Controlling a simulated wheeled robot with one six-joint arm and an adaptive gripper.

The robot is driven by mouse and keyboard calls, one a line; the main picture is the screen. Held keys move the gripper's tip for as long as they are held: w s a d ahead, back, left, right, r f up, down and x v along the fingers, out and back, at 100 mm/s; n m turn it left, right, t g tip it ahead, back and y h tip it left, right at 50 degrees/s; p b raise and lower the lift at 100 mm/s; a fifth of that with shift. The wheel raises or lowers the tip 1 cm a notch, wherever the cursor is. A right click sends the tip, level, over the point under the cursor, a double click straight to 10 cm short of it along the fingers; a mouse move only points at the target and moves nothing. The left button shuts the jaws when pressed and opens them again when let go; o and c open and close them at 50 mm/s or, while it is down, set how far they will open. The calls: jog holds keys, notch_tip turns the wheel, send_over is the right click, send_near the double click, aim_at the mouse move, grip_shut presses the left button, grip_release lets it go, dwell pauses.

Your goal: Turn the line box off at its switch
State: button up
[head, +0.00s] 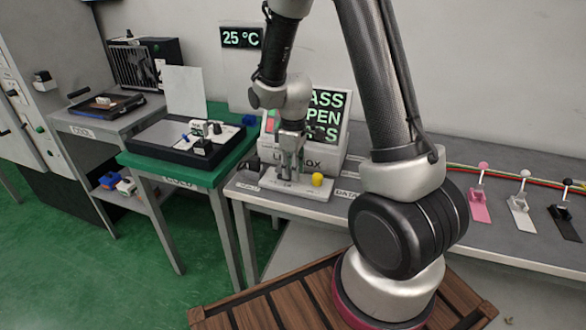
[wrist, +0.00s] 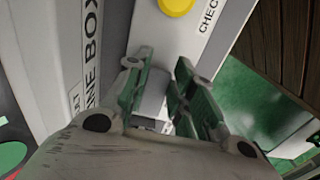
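The line box (head: 333,158) is a pale housing on the grey bench, with green text on a dark screen; my gripper partly hides its front. A white base plate (head: 318,192) with a yellow button (head: 317,180) lies before it. My gripper (head: 289,172) points down over the plate, left of the button. In the wrist view my gripper (wrist: 160,65) has its fingers apart. A grey block (wrist: 152,102) shows between them, possibly the switch; contact cannot be told. The yellow button (wrist: 176,5) and the line box's lettered front (wrist: 92,50) also show there.
Pink (head: 480,205), white (head: 520,212) and black (head: 563,222) lever fixtures stand on the bench at right. A green table (head: 178,174) with a black fixture stands at left. A small dark part (head: 252,166) sits left of the plate.

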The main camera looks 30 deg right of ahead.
jog(key=shift+w+a+r+g+h, duration=0.15)
jog(key=shift+w+a+g+h, duration=0.05)
jog(key=shift+g+h, duration=0.3)
jog(key=shift+c, duration=0.5)
jog(key=g+h, duration=0.2)
jog(key=shift+w+a+r+g+h, duration=0.2)
jog(key=shift+w+r+g+h, duration=0.05)
jog(key=shift+r+g+h, duration=0.05)
jog(key=o, duration=1)
jog(key=v, duration=1.2)
jog(key=shift+r, duration=0.1)
